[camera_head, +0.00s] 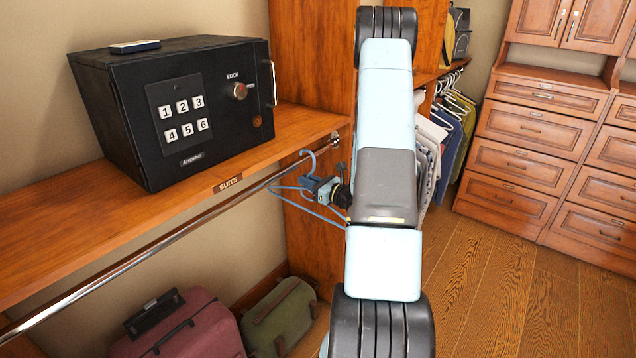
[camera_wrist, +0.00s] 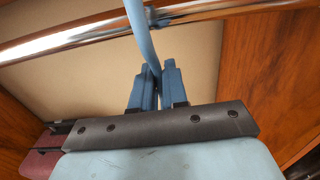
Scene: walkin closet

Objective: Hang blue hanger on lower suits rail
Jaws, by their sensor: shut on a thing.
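The blue hanger (camera_head: 308,172) is held at the far end of the lower rail. Its hook overlaps the rail in the head view. My gripper (camera_head: 328,188) is shut on the hanger, just below and beside the rail. In the wrist view my gripper (camera_wrist: 152,75) has its two fingertips closed on a blue strip of the hanger (camera_wrist: 141,32), which crosses in front of the rail (camera_wrist: 100,33). The chrome suits rail (camera_head: 180,231) runs under the shelf labelled SUITS (camera_head: 228,183). I cannot tell whether the hook rests on the rail.
A black safe (camera_head: 180,110) stands on the shelf above the rail. A maroon suitcase (camera_head: 190,328) and a green bag (camera_head: 280,315) lie below. A wooden panel (camera_head: 312,238) closes the rail's far end. The visible rail holds no other hangers. Clothes (camera_head: 450,135) hang beyond my arm.

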